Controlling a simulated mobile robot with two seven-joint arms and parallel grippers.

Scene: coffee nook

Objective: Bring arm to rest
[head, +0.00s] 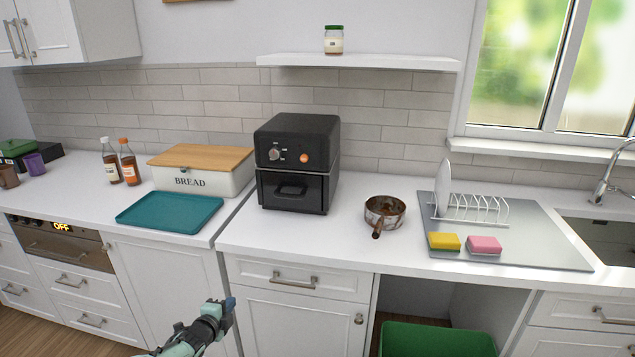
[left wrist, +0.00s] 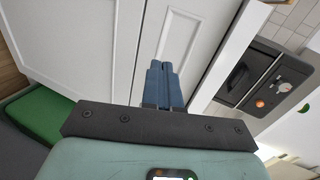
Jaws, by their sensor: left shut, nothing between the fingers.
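My left gripper (head: 230,304) shows at the bottom of the head view, in front of the white lower cabinets and below the counter edge. In the left wrist view its two blue fingers (left wrist: 163,84) are together with nothing between them. They point toward a white cabinet door (left wrist: 95,40) and appear apart from it. My right gripper is in neither view.
The counter above holds a teal tray (head: 170,212), a bread box (head: 190,181), a black air fryer (head: 293,194), a dirty pan (head: 396,219) and a dish rack (head: 470,208) with a plate. A green bin (head: 437,340) stands in the opening below.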

